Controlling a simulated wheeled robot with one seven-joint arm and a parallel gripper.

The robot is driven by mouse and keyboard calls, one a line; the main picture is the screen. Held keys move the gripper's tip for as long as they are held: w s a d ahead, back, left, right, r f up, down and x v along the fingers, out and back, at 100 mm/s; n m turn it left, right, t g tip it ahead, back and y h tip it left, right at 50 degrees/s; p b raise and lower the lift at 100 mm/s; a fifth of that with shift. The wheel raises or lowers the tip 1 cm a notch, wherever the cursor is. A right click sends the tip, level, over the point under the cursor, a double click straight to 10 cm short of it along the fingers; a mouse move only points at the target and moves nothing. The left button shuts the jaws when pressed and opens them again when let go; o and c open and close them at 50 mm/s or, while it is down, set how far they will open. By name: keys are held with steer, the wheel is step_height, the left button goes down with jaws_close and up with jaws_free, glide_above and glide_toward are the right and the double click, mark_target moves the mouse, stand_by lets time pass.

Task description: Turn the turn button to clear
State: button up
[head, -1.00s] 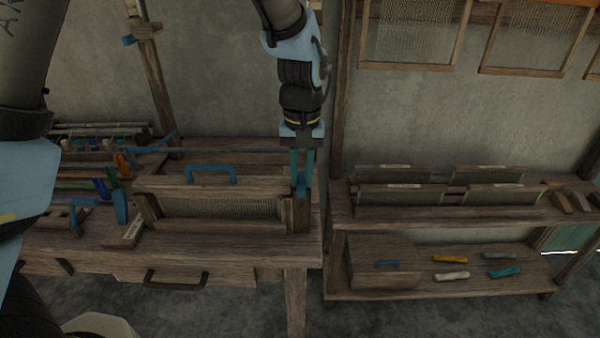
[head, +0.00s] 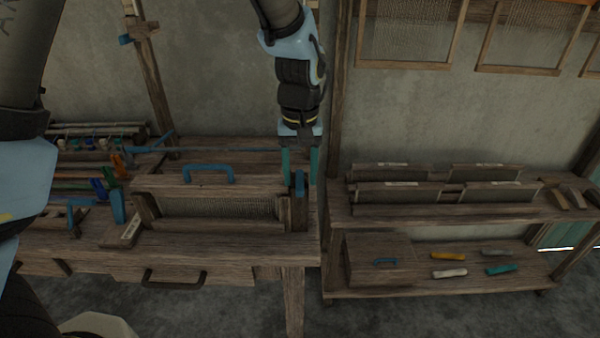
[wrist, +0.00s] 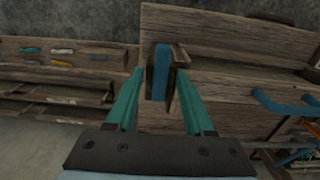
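The turn button (head: 299,184) is a small blue bar on the post at the right end of the wooden reed frame (head: 218,190). It stands roughly upright, in line with the post. In the wrist view the blue turn button (wrist: 161,70) shows between my fingertips. My gripper (head: 300,172) points down over the post, with its teal fingers spread. In the wrist view my gripper (wrist: 159,78) has a finger on each side of the button, with visible gaps. It holds nothing.
A blue handle (head: 210,170) tops the reed frame to the left. A shelf (head: 450,215) stands at right, with a wooden box (head: 380,268) and several coloured pieces below. A tall post (head: 342,110) rises close to my gripper's right. Floor in front is clear.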

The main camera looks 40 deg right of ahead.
mark_target(299, 179)
steer(key=shift+r, duration=0.1)
step_height(299, 179, up, 11)
steer(key=b, duration=0.2)
steer(key=shift+f, duration=0.2)
stand_by(0.6)
steer(key=w+a+f+n, duration=0.2)
steer(key=w+a, duration=0.5)
steer(key=a, duration=0.3)
steer(key=w+a+f+n, duration=0.1)
steer(key=w+a+f, duration=0.1)
steer(key=w+a, duration=0.55)
steer(key=s+a+f+n, duration=0.1)
steer(key=a+f, duration=0.1)
steer(key=a, duration=0.9)
steer(key=s+a+f+n+t, duration=0.1)
steer(key=a+n, duration=0.1)
steer(key=a, duration=1)
steer(key=shift+s+a+f+t, duration=0.25)
steer(key=shift+s+f+t, duration=0.05)
steer(key=shift+s+f, duration=0.1)
steer(key=shift+c, duration=0.2)
